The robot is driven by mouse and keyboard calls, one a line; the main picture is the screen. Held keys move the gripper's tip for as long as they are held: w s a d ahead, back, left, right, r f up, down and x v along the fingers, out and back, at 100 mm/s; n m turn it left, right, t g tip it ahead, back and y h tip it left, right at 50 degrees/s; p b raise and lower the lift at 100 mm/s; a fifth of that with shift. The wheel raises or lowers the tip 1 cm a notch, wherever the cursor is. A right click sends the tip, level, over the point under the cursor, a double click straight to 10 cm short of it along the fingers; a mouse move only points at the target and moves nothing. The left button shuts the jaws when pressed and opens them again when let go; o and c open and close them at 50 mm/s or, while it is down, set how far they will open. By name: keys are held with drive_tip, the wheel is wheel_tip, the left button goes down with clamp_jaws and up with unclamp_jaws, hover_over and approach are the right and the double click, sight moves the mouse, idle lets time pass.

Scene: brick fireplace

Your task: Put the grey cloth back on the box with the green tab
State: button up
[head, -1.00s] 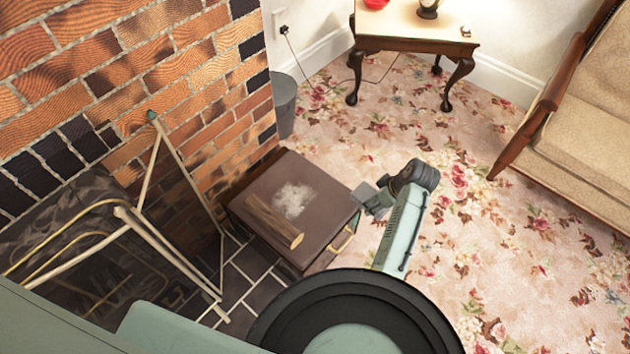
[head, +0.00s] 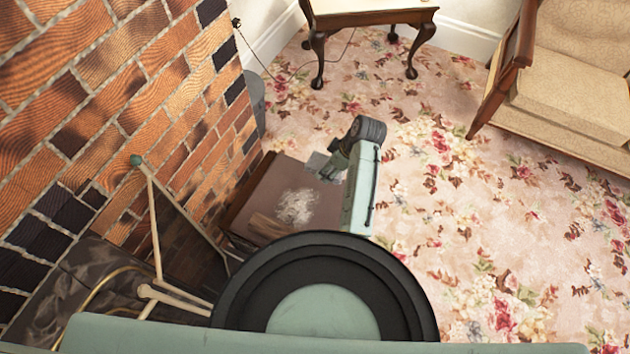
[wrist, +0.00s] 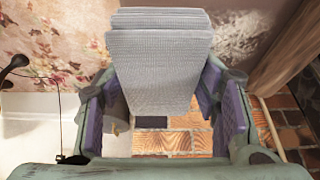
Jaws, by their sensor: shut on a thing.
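The grey cloth (wrist: 158,60) is a folded, ribbed pad in the wrist view, between the two fingers of my gripper (wrist: 160,105). In the head view the cloth (head: 317,162) is a small pale patch at my gripper (head: 330,162), by the far right edge of the brown box (head: 262,187). I cannot tell whether the cloth touches the lid. The box's near part and right corner are hidden behind my arm and body. I see no green tab on it.
A fire screen (head: 180,215) stands left, by the brick wall (head: 120,90). A bin (head: 255,98) is behind the box. A table (head: 365,15) and armchair (head: 570,85) stand beyond open carpet.

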sight(323, 186)
drive_tip(key=shift+a+f, duration=0.1)
drive_tip(key=shift+f, duration=0.25)
wheel_tip(323, 186, down, 9)
drive_tip(key=shift+f+p, duration=0.1)
drive_tip(key=shift+p, duration=0.2)
drive_tip(key=shift+f, duration=0.1)
drive_tip(key=o, duration=1.1)
drive_tip(key=b+v, duration=0.1)
drive_tip(key=v, duration=1.1)
drive_tip(key=shift+s, duration=0.15)
